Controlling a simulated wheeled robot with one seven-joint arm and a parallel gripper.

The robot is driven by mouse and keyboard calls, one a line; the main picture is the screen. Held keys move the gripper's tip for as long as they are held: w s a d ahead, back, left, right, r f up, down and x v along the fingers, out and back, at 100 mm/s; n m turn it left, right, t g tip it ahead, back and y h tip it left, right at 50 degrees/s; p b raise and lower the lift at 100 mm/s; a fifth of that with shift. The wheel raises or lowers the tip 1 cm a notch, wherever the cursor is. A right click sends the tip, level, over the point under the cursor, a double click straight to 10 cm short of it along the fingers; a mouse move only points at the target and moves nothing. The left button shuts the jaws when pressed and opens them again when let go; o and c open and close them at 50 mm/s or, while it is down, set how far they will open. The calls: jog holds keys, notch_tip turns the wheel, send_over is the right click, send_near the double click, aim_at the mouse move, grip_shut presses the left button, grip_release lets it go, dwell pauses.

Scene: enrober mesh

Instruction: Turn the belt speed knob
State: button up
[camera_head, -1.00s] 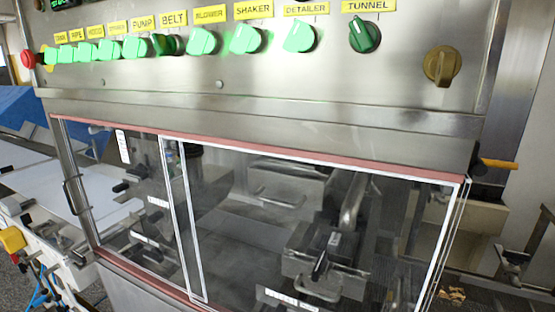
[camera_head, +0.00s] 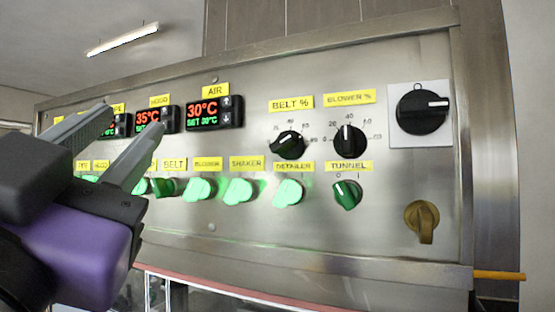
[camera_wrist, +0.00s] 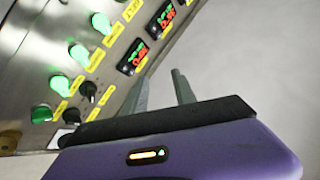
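The belt speed knob (camera_head: 289,145) is a black dial under a yellow "BELT %" label, in the upper right part of the steel control panel. My gripper (camera_head: 130,120) is open and empty, with two grey fingers apart, at the left of the head view, well left of the knob. In the wrist view the gripper (camera_wrist: 160,77) shows its fingers spread beside the panel, not touching the knob.
A similar black "BLOWER %" knob (camera_head: 350,139) sits just right of the belt knob. A large black switch (camera_head: 422,109) is farther right. Lit green knobs (camera_head: 240,191) line the row below, with a dark green tunnel knob (camera_head: 347,194) and a brass knob (camera_head: 422,220).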

jog(key=d+r+m+g+h, duration=0.2)
jog(key=d+r+m+h, duration=0.2)
jog(key=r+m+h, duration=0.15)
jog(key=m+g+h, duration=0.3)
jog(key=m+g, duration=0.3)
jog(key=m, duration=0.1)
send_near(280, 143)
jog(key=w, duration=0.1)
jog(key=shift+p+x, duration=1.25)
jog(key=shift+x, duration=2.6)
jog(key=shift+d, duration=0.2)
jog(key=shift+s, duration=0.1)
grip_shut()
